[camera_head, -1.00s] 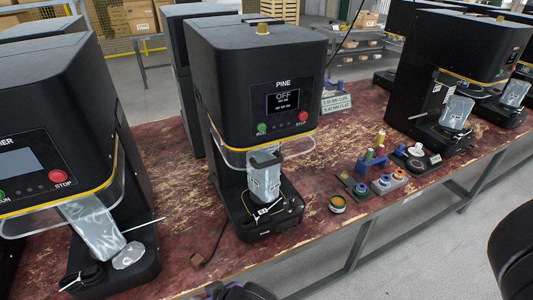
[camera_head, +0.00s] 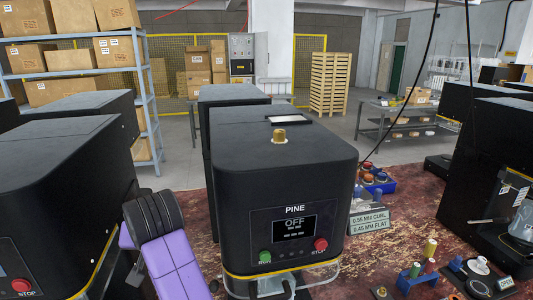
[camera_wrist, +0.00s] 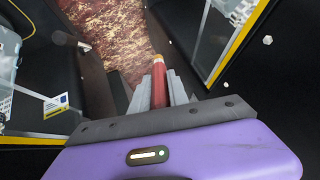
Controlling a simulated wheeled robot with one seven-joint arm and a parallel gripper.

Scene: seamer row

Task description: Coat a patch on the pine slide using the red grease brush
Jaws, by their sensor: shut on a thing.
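My gripper (camera_wrist: 162,92) is shut on a red cylindrical thing with a tan upper end, which looks like the red grease brush (camera_wrist: 158,82). Its bristles cannot be made out. In the head view my purple arm shows at lower left, beside the machine labelled PINE (camera_head: 287,180); the gripper and brush are not visible there. The PINE machine is black, its screen (camera_head: 294,229) reads OFF, and it has a green and a red button. I cannot pick out the pine slide for certain in either view.
In the wrist view the gripper is over a gap between dark machine bodies, with the worn red bench (camera_wrist: 115,35) below. A neighbouring black machine (camera_head: 65,190) stands at left. Spools (camera_head: 430,248) and small parts lie on the bench at right, near a gauge sign (camera_head: 367,222).

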